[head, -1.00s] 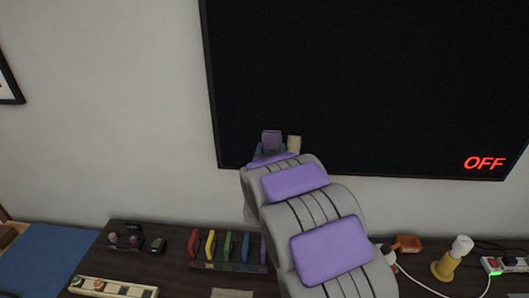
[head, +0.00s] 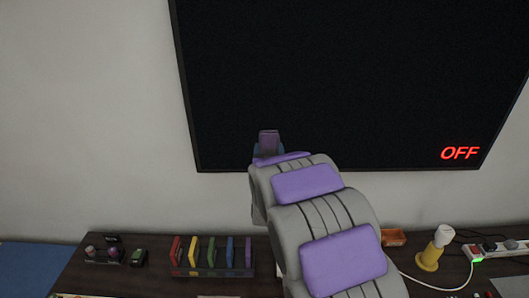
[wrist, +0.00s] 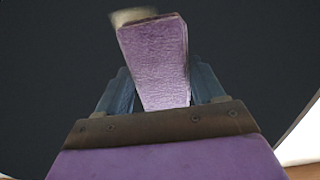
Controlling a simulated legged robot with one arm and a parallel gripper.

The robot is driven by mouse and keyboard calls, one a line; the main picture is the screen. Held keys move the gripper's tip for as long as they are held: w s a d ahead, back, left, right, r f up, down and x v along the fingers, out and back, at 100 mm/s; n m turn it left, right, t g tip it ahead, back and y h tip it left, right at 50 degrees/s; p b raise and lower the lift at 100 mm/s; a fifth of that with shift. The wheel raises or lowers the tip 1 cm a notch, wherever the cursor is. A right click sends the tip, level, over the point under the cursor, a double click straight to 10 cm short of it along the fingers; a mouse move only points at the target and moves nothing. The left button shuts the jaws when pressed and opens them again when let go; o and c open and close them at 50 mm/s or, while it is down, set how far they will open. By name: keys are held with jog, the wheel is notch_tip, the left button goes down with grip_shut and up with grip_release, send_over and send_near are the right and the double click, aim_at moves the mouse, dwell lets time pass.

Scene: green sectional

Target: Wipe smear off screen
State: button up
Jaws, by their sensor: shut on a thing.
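The large black screen (head: 340,80) hangs on the wall with red "OFF" text at its lower right. My gripper (head: 268,152) is in front of its lower left part. In the wrist view, the blue fingers of my gripper (wrist: 163,85) are shut on a purple block (wrist: 154,50) with a rough face. The block also shows in the head view (head: 269,138). A pale beige smear (wrist: 132,15) shows past the block's upper left end in the wrist view, partly hidden by it. In the head view the smear is not visible. I cannot tell whether the block touches the screen.
Below the screen, a dark desk (head: 130,275) carries a rack of coloured blocks (head: 212,258), a yellow-based lamp (head: 432,252), a power strip (head: 490,250) with a white cable, and small items at left. The wall (head: 90,120) left of the screen is clear.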

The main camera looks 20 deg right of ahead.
aim_at(235, 144)
jog(key=shift+s+d+b, duration=0.25)
jog(key=shift+d+b, duration=0.05)
jog(key=shift+d, duration=0.55)
jog(key=shift+s+d+b, duration=0.25)
jog(key=shift+d+b, duration=0.05)
jog(key=shift+d, duration=0.5)
jog(key=shift+a, duration=0.1)
jog(key=shift+w+a+r+p, duration=0.1)
jog(key=shift+w+a+p, duration=0.4)
jog(key=shift+a, duration=1.1)
jog(key=shift+w+a+p, duration=0.4)
jog(key=shift+w+a, duration=0.15)
jog(key=shift+a, duration=1.05)
jog(key=shift+w+a+r+p, duration=0.1)
jog(key=shift+w+a+p, duration=0.4)
jog(key=shift+a, duration=1.1)
jog(key=shift+w+a+f+p, duration=0.1)
jog(key=shift+w+a+p, duration=0.15)
jog(key=shift+a, duration=0.45)
jog(key=shift+w+a+f+p, duration=0.15)
jog(key=shift+a+p, duration=0.15)
jog(key=shift+a, duration=0.4)
jog(key=shift+w+a+p, duration=0.2)
jog(key=shift+a+p, duration=0.1)
jog(key=shift+a, duration=0.4)
jog(key=v, duration=0.6)
